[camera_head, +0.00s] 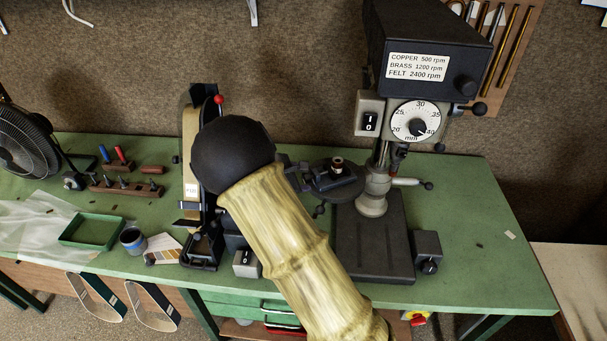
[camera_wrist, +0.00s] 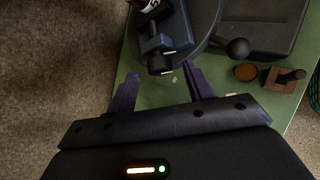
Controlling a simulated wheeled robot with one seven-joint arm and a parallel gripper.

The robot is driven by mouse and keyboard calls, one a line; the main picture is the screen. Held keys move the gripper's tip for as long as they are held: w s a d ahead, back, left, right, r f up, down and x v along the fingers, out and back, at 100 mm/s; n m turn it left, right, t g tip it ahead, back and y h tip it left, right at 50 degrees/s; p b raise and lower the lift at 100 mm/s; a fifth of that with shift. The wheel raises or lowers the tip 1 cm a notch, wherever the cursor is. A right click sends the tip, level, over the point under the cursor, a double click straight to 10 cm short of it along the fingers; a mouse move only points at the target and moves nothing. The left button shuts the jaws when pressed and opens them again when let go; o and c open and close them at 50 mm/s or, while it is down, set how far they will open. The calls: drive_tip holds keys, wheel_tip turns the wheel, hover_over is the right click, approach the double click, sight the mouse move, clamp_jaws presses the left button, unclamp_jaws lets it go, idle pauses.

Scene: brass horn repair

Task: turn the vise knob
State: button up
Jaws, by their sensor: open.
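The small dark blue vise (camera_wrist: 172,28) sits on the round drill press table (camera_wrist: 205,14) at the top of the wrist view. Its dark knob (camera_wrist: 160,64) points down toward my gripper (camera_wrist: 162,73). My gripper is open, with one purple finger to each side of the knob's line. The knob lies at about the level of the fingertips in the picture; I see no contact, and the depth gap is hard to judge.
The drill press (camera_head: 424,60) stands behind the vise on the green bench (camera_head: 480,230). A black ball-ended lever (camera_wrist: 238,48) is right of the vise in the wrist view. A belt sander (camera_head: 190,150) stands left of my arm. The bench's right end is mostly clear.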

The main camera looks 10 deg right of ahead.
drive_tip(key=shift+x, duration=1.2)
drive_tip(key=c, duration=1)
drive_tip(key=shift+o, duration=0.2)
